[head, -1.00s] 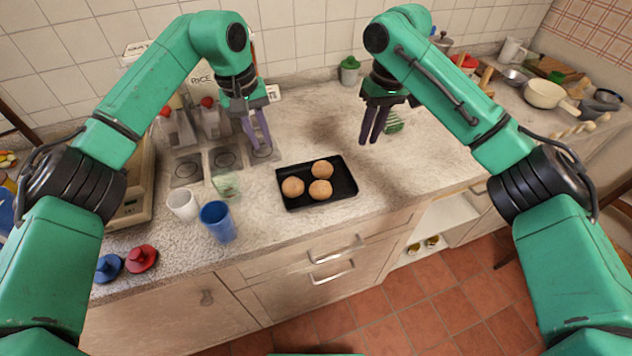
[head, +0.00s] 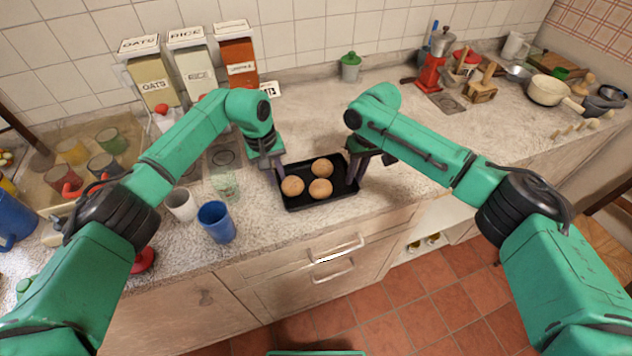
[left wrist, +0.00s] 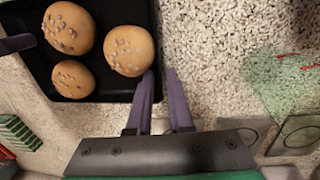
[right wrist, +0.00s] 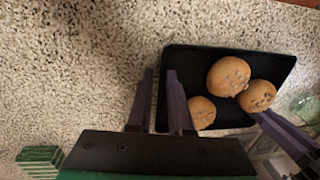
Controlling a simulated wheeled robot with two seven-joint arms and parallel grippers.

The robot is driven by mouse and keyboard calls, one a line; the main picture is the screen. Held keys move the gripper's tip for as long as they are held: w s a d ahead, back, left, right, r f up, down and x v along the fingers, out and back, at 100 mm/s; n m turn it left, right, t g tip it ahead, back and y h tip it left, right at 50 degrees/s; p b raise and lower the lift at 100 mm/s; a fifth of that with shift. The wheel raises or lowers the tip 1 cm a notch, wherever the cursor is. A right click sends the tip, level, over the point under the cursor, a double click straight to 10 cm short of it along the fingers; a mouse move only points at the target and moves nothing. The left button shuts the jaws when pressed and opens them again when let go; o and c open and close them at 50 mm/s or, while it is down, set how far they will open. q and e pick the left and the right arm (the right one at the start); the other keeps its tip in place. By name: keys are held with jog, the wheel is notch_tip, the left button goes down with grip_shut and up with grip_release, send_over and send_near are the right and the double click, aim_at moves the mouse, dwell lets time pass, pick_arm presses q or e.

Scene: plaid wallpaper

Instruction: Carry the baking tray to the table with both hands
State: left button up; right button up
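The black baking tray (head: 318,203) lies on the speckled counter with three round buns (head: 321,188) in it. My left gripper (head: 280,181) is at the tray's left end. In the left wrist view, its purple fingers (left wrist: 161,73) stand apart on either side of the tray wall (left wrist: 110,97). My right gripper (head: 355,172) is at the tray's right end. In the right wrist view, its fingers (right wrist: 160,73) are also apart, with the tray wall (right wrist: 225,49) between them. I cannot clearly tell a table in these views.
A blue cup (head: 217,222), a white cup (head: 181,204) and a clear glass (head: 226,186) stand left of the tray. Canisters (head: 150,80) stand behind. A green-lidded jar (head: 350,67) is at the wall. Brown wooden furniture (head: 600,215) shows at the right edge. The tiled floor is clear.

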pick_arm(q)
grip_shut()
pick_arm(e)
grip_shut()
jog(key=shift+r, duration=0.1)
dwell(1.0)
